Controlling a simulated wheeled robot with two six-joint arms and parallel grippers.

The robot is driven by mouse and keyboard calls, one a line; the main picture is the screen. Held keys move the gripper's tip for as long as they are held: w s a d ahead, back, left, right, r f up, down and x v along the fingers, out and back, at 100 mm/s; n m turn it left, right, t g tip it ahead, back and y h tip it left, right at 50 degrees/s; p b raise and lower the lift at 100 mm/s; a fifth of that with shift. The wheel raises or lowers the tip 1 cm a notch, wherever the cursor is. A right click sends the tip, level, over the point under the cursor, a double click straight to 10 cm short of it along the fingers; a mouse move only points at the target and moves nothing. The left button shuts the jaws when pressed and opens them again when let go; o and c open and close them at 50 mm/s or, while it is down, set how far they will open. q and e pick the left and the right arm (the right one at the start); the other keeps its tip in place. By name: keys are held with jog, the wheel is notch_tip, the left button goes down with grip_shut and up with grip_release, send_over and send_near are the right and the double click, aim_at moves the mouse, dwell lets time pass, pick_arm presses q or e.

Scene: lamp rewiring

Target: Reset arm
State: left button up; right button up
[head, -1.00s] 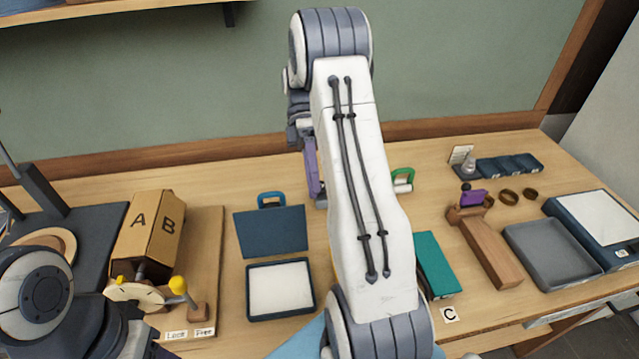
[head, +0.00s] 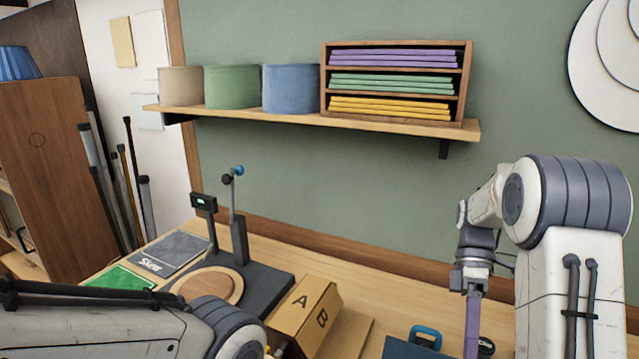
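My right arm stands at the right of the head view, and its wrist hangs down in front of the green wall. My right gripper (head: 473,318) points downward over the back of the bench. A purple flat strip shows at its end, seen nearly edge-on. I cannot tell whether that strip is a finger or something held, nor whether the gripper is open. My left arm comes in at the lower left, with a rounded joint near the bottom edge. My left gripper is out of view.
The bench (head: 345,275) carries a cardboard box marked A and B (head: 303,312), a dark stand with a round wooden disc (head: 212,286), and a blue-handled item (head: 425,338). Above, a wall shelf (head: 300,118) holds three drums and a rack of coloured sheets (head: 395,85).

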jog(key=s+a+m+t+h, duration=0.2)
jog(key=s+a+t+h, duration=0.2)
jog(key=a, duration=1.1)
jog(key=s+a+f+m+t+y, duration=0.1)
jog(key=s+a+m+t, duration=0.1)
jog(key=s+a+t, duration=0.3)
jog(key=s+a, duration=0.2)
jog(key=s, duration=0.2)
jog(key=shift+s+a+f, duration=0.3)
jog(key=shift+s+a, duration=0.05)
jog(key=shift+a, duration=0.05)
